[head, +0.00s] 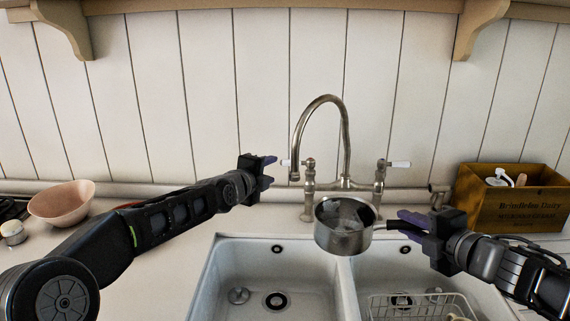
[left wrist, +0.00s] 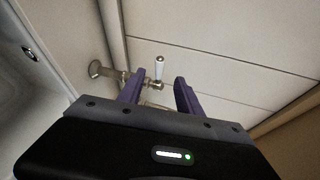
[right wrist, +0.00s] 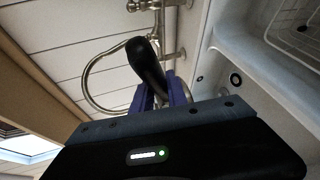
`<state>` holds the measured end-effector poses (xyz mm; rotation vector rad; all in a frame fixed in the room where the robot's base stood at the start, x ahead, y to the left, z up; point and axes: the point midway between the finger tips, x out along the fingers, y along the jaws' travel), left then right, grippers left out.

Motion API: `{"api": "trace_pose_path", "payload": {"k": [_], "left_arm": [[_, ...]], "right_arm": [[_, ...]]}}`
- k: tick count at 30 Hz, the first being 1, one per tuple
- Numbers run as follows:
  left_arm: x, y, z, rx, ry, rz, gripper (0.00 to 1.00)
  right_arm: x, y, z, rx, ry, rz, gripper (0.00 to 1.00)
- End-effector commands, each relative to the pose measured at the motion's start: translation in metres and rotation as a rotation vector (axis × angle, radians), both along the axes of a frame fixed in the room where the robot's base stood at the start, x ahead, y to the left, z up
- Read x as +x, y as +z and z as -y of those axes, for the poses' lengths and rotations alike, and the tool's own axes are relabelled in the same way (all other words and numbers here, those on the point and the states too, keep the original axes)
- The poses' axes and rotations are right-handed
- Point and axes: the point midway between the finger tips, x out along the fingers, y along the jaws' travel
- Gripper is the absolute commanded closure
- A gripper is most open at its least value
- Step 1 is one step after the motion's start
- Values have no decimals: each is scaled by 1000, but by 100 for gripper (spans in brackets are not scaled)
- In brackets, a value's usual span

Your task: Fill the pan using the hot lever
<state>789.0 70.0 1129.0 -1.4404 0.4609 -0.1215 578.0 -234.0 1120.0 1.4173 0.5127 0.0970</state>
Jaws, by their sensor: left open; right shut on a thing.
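The silver pan (head: 338,241) is held over the sink divider, beneath the curved faucet spout (head: 294,140). Pale patches show inside it; I cannot tell whether they are water or reflections. My right gripper (head: 408,220) is shut on the pan's black handle, which also shows in the right wrist view (right wrist: 148,65). The faucet has a left lever (head: 287,162) and a right lever (head: 401,164), both white-tipped. My left gripper (head: 268,167) is open just left of the left lever. In the left wrist view, the white lever (left wrist: 160,68) appears between and beyond the open fingers (left wrist: 158,88).
A double white sink (head: 228,262) lies below, with a wire rack (head: 385,306) in its right basin. A wooden crate (head: 515,208) stands at the right. A pink bowl (head: 62,203) and small jar (head: 13,232) sit at the left. The panelled wall is close behind the faucet.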

Motion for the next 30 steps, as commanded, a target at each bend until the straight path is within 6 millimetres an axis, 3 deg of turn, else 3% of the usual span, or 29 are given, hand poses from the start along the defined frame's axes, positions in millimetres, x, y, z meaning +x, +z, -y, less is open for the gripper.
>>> {"api": "trace_pose_path", "payload": {"k": [18,30], "left_arm": [[79,-22,32,-1,-1,0,58],[102,-27,40,0,0,-1,58]], "right_arm": [[0,2,0,2,0,2,100],[0,2,0,2,0,2,100]]}}
